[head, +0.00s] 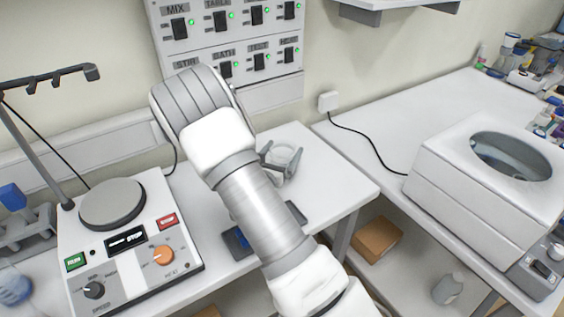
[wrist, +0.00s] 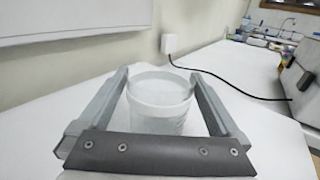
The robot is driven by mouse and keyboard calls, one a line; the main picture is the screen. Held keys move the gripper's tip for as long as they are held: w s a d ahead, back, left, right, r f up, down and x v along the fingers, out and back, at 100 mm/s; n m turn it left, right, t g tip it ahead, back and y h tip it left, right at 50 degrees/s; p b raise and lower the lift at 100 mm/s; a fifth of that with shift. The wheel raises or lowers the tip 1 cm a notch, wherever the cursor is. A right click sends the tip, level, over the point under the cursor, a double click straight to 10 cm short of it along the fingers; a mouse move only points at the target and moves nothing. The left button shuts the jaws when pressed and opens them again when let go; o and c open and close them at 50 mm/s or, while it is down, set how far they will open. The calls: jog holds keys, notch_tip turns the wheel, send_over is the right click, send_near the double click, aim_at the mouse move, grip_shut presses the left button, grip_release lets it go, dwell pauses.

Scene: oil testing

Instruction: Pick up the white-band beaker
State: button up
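The white-band beaker (wrist: 160,102) stands upright on the white bench in the wrist view. It is clear with a broad whitish band, and its lower part is hidden behind my gripper's dark front bar. My gripper (wrist: 162,90) is open, with one finger on each side of the beaker; a gap shows on both sides. In the head view the beaker (head: 282,156) shows as a pale round rim at the end of my arm, and my gripper (head: 279,160) is around it, partly hidden by my wrist.
A hotplate stirrer (head: 112,203) with a stand is at left. A switch panel (head: 228,45) is on the wall. A large white bath (head: 490,185) stands on the right bench. A dark blue flat object (head: 238,243) lies beside my arm. The bench near the beaker is mostly clear.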

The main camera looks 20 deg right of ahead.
jog(key=c, duration=1.1)
jog(key=shift+c, duration=0.2)
